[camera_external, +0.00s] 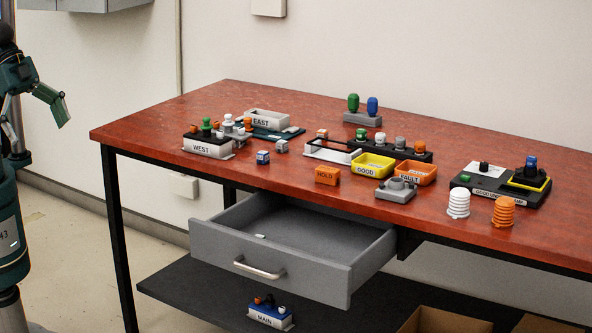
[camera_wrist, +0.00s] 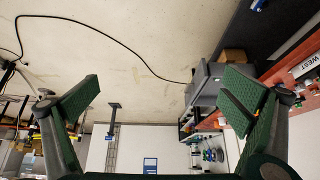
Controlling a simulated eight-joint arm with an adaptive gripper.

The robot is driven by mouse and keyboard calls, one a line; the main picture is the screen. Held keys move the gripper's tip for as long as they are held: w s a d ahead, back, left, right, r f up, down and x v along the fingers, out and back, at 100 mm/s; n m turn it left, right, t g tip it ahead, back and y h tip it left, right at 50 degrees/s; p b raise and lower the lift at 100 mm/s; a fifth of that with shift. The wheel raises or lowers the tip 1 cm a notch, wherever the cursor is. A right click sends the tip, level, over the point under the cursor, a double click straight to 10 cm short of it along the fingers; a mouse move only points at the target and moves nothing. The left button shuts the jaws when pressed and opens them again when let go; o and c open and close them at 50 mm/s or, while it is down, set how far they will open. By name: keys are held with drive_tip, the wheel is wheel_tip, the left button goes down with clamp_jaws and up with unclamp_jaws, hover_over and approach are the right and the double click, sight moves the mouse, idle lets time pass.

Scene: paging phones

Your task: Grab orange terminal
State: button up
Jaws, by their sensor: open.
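Several orange things could be the orange terminal; I cannot tell which one is meant. An orange ribbed piece (camera_external: 503,211) stands upright at the table's right front, beside a white ribbed one (camera_external: 458,203). A small orange-topped piece (camera_external: 420,146) sits in a black rack. Small orange pieces (camera_external: 194,130) sit on the WEST holder. My gripper (camera_external: 58,106) is at the far left, off the table and far from all of these. In the wrist view my gripper (camera_wrist: 160,98) is open and empty.
The wooden table (camera_external: 150,131) holds the EAST tray (camera_external: 275,117), an orange HOLD block (camera_external: 327,175), the yellow GOOD tray (camera_external: 372,166) and the orange FAULT tray (camera_external: 415,172). An open drawer (camera_external: 280,263) juts out in front. A blue MAIN holder (camera_external: 268,318) is below.

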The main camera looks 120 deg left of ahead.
idle(0.3)
drive_tip(key=c, duration=2.1)
drive_tip(key=shift+c, duration=0.2)
drive_tip(key=shift+r, duration=0.1)
